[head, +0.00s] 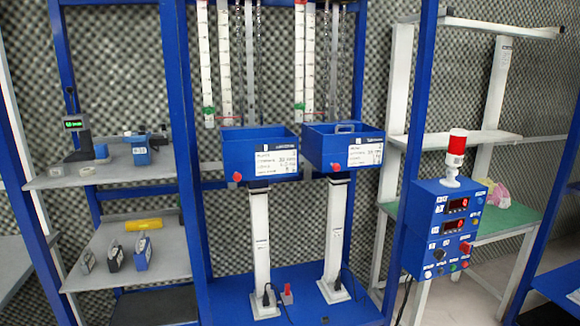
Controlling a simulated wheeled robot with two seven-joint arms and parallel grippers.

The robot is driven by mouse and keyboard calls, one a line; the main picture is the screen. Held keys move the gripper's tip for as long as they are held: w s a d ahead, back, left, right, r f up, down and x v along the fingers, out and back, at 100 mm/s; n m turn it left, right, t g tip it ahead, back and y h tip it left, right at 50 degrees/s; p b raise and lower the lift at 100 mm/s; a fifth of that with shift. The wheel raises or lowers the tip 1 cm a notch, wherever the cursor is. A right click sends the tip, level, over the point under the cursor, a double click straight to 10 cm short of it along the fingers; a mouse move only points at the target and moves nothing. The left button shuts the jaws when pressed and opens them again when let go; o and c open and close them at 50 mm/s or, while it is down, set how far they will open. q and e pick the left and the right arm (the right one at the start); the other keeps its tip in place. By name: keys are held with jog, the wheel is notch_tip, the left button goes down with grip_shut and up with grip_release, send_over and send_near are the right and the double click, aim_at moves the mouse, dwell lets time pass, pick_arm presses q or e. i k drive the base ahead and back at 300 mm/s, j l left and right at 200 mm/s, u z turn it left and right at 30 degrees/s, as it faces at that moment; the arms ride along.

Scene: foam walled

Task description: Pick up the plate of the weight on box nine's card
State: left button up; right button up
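Two blue boxes stand on white posts at the middle: a left box (235,151) and a right box (325,141). Each has a white card, the left card (276,162) and the right card (365,155). The writing is too small to read surely, so I cannot tell which box is nine. On the lower left shelf stand several small upright plate-like pieces: a grey one (87,262), a dark one (115,256) and a blue one (143,252). Their markings are not readable. Neither of my grippers is in view.
The upper left shelf (110,177) holds a device with a green display (74,124) and a small blue item (140,156). A yellow cylinder (144,225) lies on the lower shelf. A blue control box (443,228) with a red lamp (457,142) stands right. Blue uprights divide the bays.

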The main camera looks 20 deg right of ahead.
aim_at(88, 263)
jog(key=i+l+u, duration=0.15)
jog(key=u, duration=0.3)
jog(key=i+l+u, duration=0.1)
jog(key=l+u, duration=0.65)
jog(key=u, duration=0.15)
jog(key=l+u, duration=0.15)
jog(key=l, duration=1.3)
